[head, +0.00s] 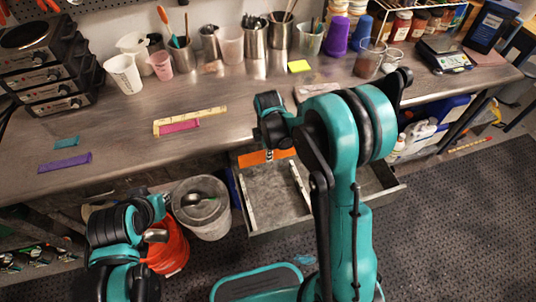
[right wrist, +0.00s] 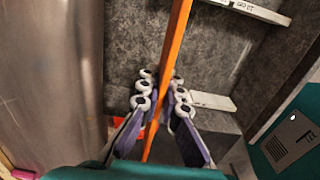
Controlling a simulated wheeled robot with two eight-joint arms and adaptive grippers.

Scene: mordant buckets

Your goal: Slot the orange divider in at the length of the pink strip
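The orange divider (head: 252,159) is over the back left part of the open drawer (head: 326,213), just below the bench edge. My right gripper (head: 268,145) is at the divider. In the right wrist view the divider (right wrist: 178,30) runs edge-on between the fingers of this gripper (right wrist: 163,92), which is shut on it. Whether the divider touches the drawer is hidden. The pink strip (head: 180,127) lies on the bench along a pale yellow ruler (head: 190,117). My left gripper (head: 156,234) is low at the left, near the orange bucket; its fingers are unclear.
A purple strip (head: 65,163) and a teal strip (head: 67,142) lie on the bench at left. Cups and jars line the bench's back. My right arm hides part of the drawer.

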